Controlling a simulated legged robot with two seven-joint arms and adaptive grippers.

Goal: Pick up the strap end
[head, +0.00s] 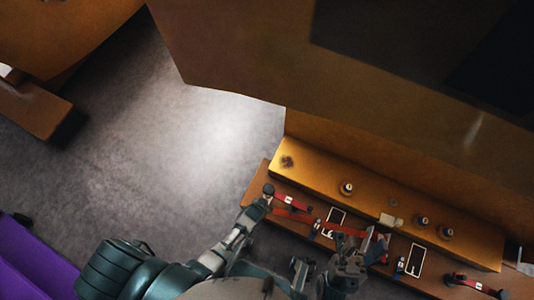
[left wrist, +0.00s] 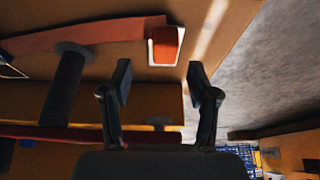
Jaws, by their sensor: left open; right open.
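A red strap (left wrist: 85,36) runs in from the left in the left wrist view. Its orange-red end (left wrist: 167,42) lies flat inside a white outline on the brown surface. My left gripper (left wrist: 159,74) is open and empty, with its two dark fingers apart and the strap end just beyond their tips. In the head view a red strap (head: 333,228) lies along the ledge. My left arm reaches the ledge's left end, where its gripper (head: 258,208) shows small. My right gripper (head: 362,252) is open over the ledge, near the strap's right part, hiding some of it.
A dark post (left wrist: 65,88) with a round top stands left of the fingers. An orange beam (head: 312,178) with several round fittings runs behind the ledge. Another red strap piece (head: 470,284) lies at the right. A large brown casting (head: 230,50) overhangs above. Grey floor (head: 170,140) is clear.

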